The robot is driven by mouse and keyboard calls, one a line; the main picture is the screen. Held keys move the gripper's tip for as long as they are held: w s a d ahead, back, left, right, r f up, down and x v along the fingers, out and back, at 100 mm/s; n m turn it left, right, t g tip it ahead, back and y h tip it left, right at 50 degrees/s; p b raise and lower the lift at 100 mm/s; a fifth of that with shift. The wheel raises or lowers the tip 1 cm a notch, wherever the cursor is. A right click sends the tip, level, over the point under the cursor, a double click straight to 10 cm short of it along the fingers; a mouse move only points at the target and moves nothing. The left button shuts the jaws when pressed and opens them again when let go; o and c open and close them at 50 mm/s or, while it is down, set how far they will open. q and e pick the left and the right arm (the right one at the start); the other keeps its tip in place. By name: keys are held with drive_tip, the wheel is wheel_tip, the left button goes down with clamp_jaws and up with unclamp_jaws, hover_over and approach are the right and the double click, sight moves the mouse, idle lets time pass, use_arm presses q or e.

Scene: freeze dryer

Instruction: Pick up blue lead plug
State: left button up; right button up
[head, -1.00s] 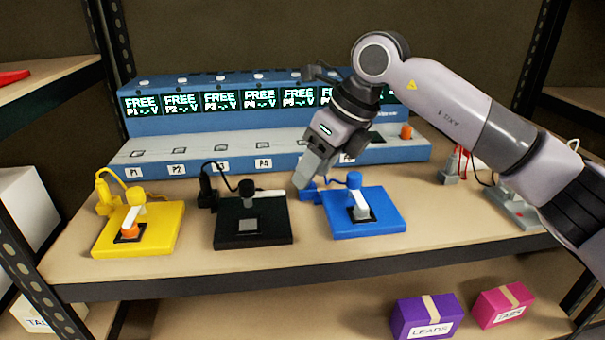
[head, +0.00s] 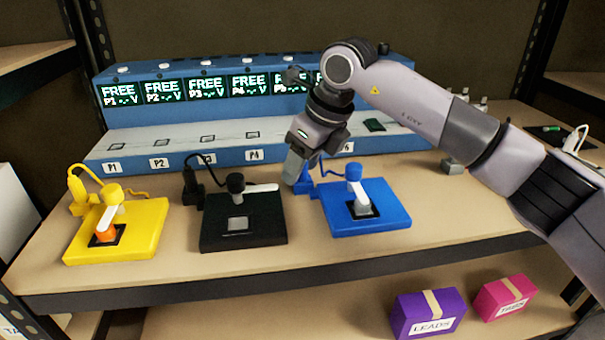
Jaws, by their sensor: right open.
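The blue lead plug (head: 303,183) stands at the back left of the blue pad (head: 385,222). A blue cable runs from it toward the blue round knob on that pad. My right gripper (head: 293,172) points down right at the plug, its near finger overlapping the plug's left side in the head view. The gripper is open; its far finger is largely hidden, and I cannot tell whether it touches or straddles the plug. My left gripper is not in view.
The black pad (head: 262,230) with its black plug (head: 193,190) is just left of my gripper. The yellow pad (head: 140,240) is farther left. The blue channel unit (head: 130,148) stands behind. Purple (head: 428,312) and pink (head: 505,302) boxes sit on the lower shelf.

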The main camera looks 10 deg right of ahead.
drive_tip(key=shift+c, duration=0.3)
clamp_jaws()
drive_tip(key=shift+r, duration=0.15)
drive_tip(key=shift+r, duration=0.25)
use_arm(q)
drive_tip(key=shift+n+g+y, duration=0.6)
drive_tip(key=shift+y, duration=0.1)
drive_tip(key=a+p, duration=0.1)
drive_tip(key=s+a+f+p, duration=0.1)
drive_tip(key=p, duration=0.1)
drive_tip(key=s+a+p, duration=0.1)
drive_tip(key=p, duration=0.1)
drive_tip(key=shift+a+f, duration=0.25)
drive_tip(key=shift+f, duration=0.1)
use_arm(e)
wheel_tip(320, 180, up, 19)
drive_tip(key=shift+r, duration=0.15)
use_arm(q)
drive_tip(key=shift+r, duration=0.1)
